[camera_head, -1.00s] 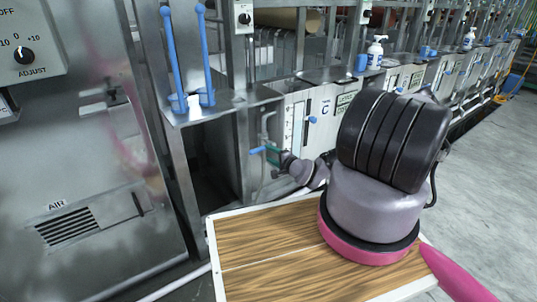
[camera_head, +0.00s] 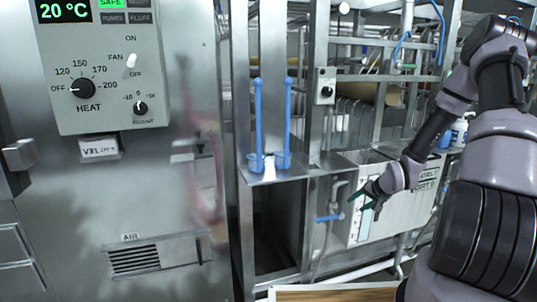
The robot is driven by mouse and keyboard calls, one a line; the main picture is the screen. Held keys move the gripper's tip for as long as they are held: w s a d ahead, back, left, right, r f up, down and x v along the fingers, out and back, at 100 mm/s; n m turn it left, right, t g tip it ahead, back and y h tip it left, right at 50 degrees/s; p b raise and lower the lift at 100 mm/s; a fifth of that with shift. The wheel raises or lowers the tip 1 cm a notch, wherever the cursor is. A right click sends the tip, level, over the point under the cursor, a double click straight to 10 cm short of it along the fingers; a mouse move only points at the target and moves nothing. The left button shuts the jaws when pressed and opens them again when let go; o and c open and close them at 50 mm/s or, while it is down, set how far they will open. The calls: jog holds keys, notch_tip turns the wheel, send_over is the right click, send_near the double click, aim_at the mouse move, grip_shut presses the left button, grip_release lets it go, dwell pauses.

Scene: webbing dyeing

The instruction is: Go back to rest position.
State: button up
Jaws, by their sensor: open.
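My gripper (camera_head: 361,200) shows right of the middle, at the end of my grey and black arm, which rises at the right edge and bends down to it. The rest position itself is not marked in view.
A steel cabinet (camera_head: 75,190) with a heat dial (camera_head: 82,88) and an air vent (camera_head: 135,260) fills the left. Blue upright handles (camera_head: 258,120) stand on a metal shelf. Below is a dark recess (camera_head: 277,225). A wooden board (camera_head: 335,294) shows at the bottom.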

jog(key=s+r+n+g+h, duration=0.15)
jog(key=s+r, duration=0.25)
jog(key=r, duration=0.9)
jog(key=s+r+t+h, duration=0.1)
jog(key=s+r+h, duration=0.25)
jog(key=r, duration=1.05)
jog(key=s+a+r+y, duration=0.1)
jog(key=s+a+r, duration=0.3)
jog(key=s+r, duration=0.3)
jog(key=s+a+r+y, duration=0.2)
jog(key=s+a+r, duration=0.2)
jog(key=s+r, duration=0.4)
jog(key=s, duration=0.6)
jog(key=shift+s+a, duration=0.25)
